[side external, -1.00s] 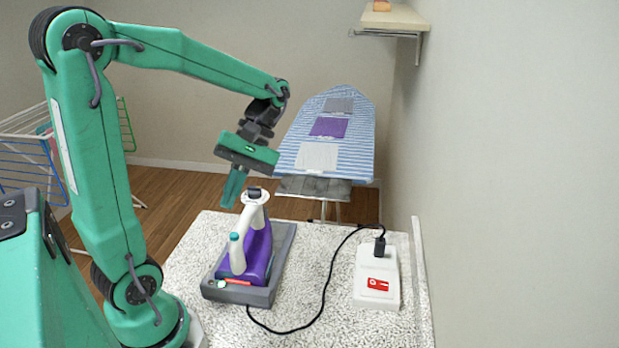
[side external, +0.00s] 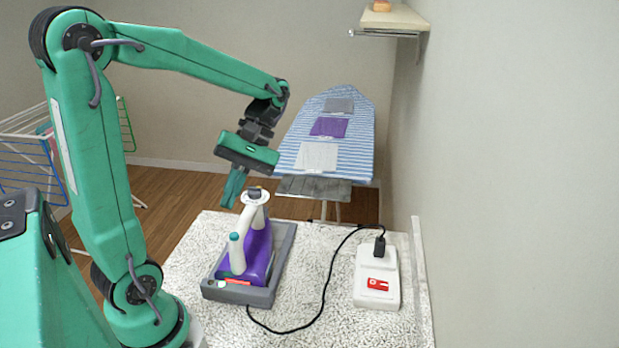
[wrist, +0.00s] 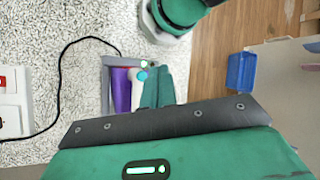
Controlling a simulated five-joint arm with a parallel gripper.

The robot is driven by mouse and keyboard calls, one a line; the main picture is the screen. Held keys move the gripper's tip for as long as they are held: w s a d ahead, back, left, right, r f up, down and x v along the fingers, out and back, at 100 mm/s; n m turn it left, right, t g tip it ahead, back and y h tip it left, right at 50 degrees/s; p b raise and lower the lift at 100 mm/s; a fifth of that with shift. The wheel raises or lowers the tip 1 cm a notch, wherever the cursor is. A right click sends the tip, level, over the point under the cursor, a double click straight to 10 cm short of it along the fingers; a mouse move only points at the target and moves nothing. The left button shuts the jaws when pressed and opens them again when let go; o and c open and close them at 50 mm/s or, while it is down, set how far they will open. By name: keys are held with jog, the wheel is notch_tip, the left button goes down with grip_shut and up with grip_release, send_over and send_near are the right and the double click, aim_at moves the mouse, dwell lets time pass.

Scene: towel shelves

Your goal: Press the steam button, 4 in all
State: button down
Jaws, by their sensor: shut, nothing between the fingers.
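A purple and white steam iron (side external: 258,248) rests in a grey tray (side external: 283,262) on the speckled table. A teal knob (side external: 235,237) tops the near end of its white handle, and a dark cap sits at the far end. Which part is the steam button I cannot tell for sure. My gripper (side external: 231,203) is shut and empty, pointing down beside the far end of the handle, a little above and left of it. In the wrist view the gripper fingers (wrist: 157,88) cover part of the iron (wrist: 121,90).
A white power box (side external: 377,290) with a red switch stands on the table at right, joined by a black cable (side external: 324,290). A striped ironing board (side external: 350,150) with cloths lies beyond. A shelf (side external: 392,20) is on the wall. A drying rack (side external: 25,150) stands at left.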

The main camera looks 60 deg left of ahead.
aim_at(236, 233)
dwell(0.3)
notch_tip(236, 233, up, 4)
jog(key=shift+a+f, duration=0.1)
jog(key=shift+a, duration=0.05)
jog(key=shift+f, duration=0.15)
dwell(0.4)
jog(key=shift+f, duration=4.25)
jog(key=shift+f, duration=0.9)
jog(key=shift+r, duration=0.2)
dwell(0.4)
jog(key=shift+r, duration=0.75)
